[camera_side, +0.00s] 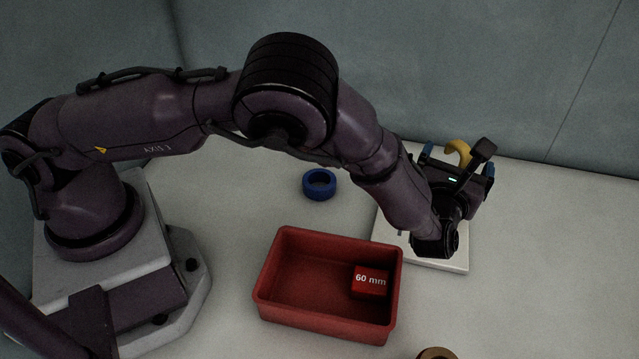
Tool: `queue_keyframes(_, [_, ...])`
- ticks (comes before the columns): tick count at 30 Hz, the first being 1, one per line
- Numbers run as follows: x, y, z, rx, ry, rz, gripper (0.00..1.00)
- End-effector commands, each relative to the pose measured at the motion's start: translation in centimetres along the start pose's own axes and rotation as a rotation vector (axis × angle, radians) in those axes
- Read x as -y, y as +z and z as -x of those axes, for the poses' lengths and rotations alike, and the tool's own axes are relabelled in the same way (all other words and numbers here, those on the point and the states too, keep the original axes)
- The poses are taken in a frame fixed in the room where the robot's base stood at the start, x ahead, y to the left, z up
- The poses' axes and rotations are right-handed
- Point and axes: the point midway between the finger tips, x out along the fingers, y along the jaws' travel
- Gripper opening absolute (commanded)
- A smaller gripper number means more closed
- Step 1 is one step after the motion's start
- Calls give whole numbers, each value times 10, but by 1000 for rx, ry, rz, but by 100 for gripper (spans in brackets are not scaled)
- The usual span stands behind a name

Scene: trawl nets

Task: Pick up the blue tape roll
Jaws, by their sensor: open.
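The blue tape roll (319,193) lies flat on the pale table, behind the red bin and left of my gripper. My gripper (458,162) is at the right, over the back of a white board, well apart from the blue roll. Its jaws are open, with blue parts showing on both sides. A yellow curved thing (457,147) shows between or behind the jaws; its lower part is hidden by the gripper, and I cannot tell whether they touch.
A red bin (272,277) stands at the front middle with a red block (370,281) marked "60 mm" inside. The white board (452,266) is partly under my arm. A brown ring (437,353) is cut off at the bottom edge. Grey walls close the back.

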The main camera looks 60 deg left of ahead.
Motion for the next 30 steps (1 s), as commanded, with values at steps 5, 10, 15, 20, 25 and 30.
queue_keyframes(5, [-3,55,0,2,0,8,96])
queue_keyframes(10, [-21,90,-10,-16,54,36,96])
queue_keyframes(15, [-91,69,-45,-95,359,259,96])
queue_keyframes(20, [-163,45,-62,-138,701,491,96])
queue_keyframes(25, [-254,11,-58,-130,1231,803,96])
queue_keyframes(30, [-319,-20,-23,-18,1940,1118,96])
